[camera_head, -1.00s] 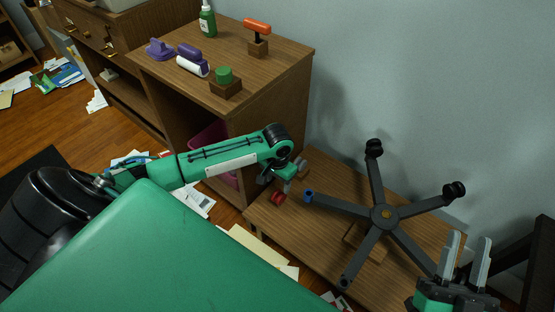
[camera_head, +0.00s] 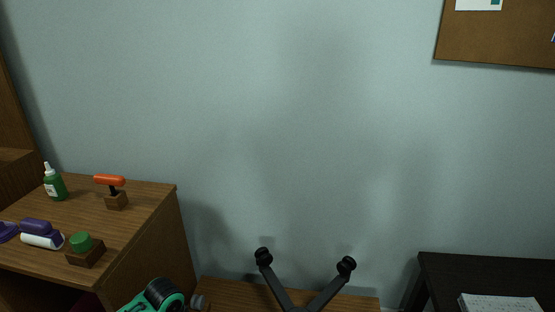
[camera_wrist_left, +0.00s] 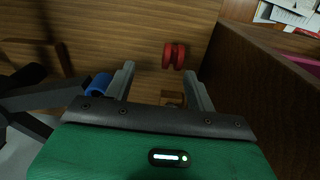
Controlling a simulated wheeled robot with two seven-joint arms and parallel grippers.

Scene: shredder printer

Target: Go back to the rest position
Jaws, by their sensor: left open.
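My left gripper (camera_wrist_left: 160,85) shows in the left wrist view with its two grey fingers apart and nothing between them. It is over the low wooden surface, close to the side of a dark wooden cabinet at the right. A red wheel-like piece (camera_wrist_left: 174,56) lies just beyond the fingertips. A blue cylinder (camera_wrist_left: 98,85) is beside the left finger. In the head view only the green and black top of my left arm shows at the bottom edge; the left gripper itself is out of frame there. My right gripper is in neither current view.
The wooden cabinet (camera_head: 150,230) at left bears a green bottle (camera_head: 55,184), an orange-handled stamp (camera_head: 110,190), a green-topped block (camera_head: 84,248) and purple items. A dark table (camera_head: 470,268) is at right, below a corkboard (camera_head: 500,40).

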